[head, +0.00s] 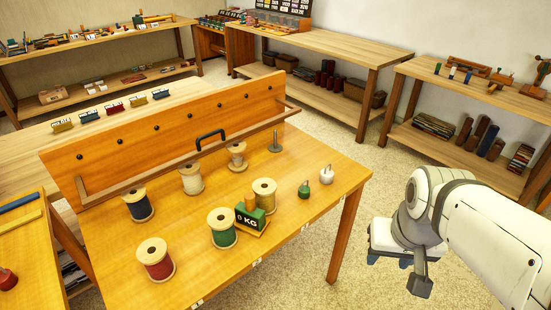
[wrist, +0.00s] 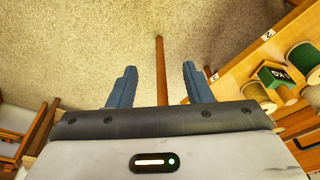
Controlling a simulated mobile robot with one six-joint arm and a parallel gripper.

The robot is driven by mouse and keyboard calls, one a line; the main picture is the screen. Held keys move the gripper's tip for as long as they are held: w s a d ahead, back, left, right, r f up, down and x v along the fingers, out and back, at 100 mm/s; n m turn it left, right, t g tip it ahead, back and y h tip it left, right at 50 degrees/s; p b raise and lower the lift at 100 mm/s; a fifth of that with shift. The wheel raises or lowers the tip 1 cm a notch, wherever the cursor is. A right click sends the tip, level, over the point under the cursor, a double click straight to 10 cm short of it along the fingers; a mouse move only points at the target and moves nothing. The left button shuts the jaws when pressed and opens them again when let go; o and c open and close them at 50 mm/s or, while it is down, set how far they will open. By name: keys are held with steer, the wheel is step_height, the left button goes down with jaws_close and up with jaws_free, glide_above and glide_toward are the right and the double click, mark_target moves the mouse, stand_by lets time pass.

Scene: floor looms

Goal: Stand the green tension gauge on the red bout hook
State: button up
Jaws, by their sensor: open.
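A small green gauge with a dark hooked top (head: 304,188) stands on the near table, left of a similar white one. I take it for the green tension gauge. I cannot pick out the red bout hook for certain. A small red block (head: 115,107) stands in a row on the bench behind, and a red knob-like thing (head: 7,279) is at the left edge. My gripper (head: 388,258) is open and empty, off the table's right side. In the wrist view its blue fingers (wrist: 159,68) are apart over the floor, a table leg showing between them.
The near table (head: 305,240) holds several thread spools, a green KG weight (head: 250,217), a white gauge (head: 326,174) and a grey stemmed piece (head: 276,143). A pegged upright board (head: 165,130) closes its back. Shelved benches line the walls. Floor is clear right of the table.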

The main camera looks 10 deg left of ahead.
steer(key=shift+o, duration=1)
steer(key=a+f+m+g+y+b, duration=0.2)
steer(key=a+f+y+b, duration=0.1)
steer(key=a+f, duration=0.3)
steer(key=shift+a+f+m+b, duration=0.25)
steer(key=shift+a+m+b, duration=0.2)
steer(key=shift+b, duration=0.2)
steer(key=m+t+y+b, duration=0.5)
steer(key=m+y+b, duration=0.85)
steer(key=m, duration=0.45)
glide_toward(250, 215)
steer(key=shift+y, duration=0.25)
steer(key=w+a+f, duration=0.2)
steer(key=a, duration=0.1)
steer(key=shift+f, duration=0.3)
steer(key=x, duration=0.4)
steer(key=b+x, duration=0.1)
steer(key=x, duration=0.2)
steer(key=shift+w+d+f, duration=0.1)
steer(key=shift+w+f, duration=0.05)
steer(key=shift+w, duration=0.25)
steer(key=shift+w+a+m, duration=0.1)
steer(key=shift+a+m, duration=0.15)
steer(key=shift+a, duration=0.15)
jaws_close()
